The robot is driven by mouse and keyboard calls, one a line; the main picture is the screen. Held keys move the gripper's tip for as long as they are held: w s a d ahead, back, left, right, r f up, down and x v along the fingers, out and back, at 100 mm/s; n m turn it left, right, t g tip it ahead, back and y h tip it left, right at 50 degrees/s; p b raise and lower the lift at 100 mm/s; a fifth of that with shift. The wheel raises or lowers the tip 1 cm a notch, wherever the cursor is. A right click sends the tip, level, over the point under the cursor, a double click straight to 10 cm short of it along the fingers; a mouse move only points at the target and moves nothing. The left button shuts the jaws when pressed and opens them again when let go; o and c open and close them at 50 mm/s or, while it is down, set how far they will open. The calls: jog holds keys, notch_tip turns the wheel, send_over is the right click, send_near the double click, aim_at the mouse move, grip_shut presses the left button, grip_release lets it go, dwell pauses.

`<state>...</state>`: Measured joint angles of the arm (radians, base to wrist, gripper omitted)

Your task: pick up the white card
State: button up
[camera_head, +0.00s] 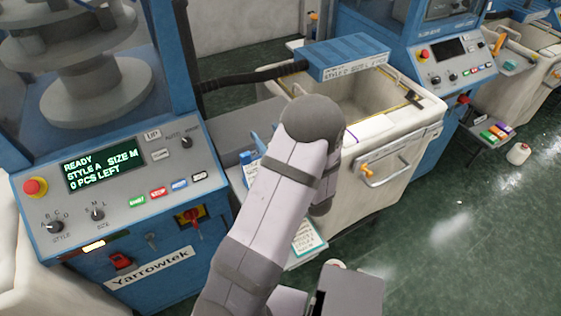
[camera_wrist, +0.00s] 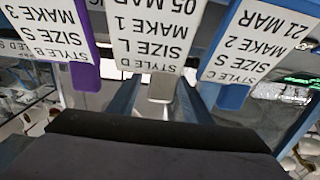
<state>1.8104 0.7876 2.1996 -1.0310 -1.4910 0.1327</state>
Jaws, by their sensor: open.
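In the wrist view several printed cards hang upside down in the picture. The middle card (camera_wrist: 150,38), reading style D, size L, make 1, has a whitish end (camera_wrist: 163,85) and looks like the white card. My gripper (camera_wrist: 158,88) is open, its two blue-grey fingers on either side of that whitish end; I cannot tell whether they touch it. In the head view my own arm hides the gripper and the middle card.
A purple-ended card (camera_wrist: 40,35) is close on the left and a blue-ended card (camera_wrist: 255,40) on the right. In the head view a blue machine (camera_head: 120,205) with a control panel stands left, and a cream bin (camera_head: 385,160) stands behind my arm.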

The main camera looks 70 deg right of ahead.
grip_shut()
jog(key=shift+r, duration=0.15)
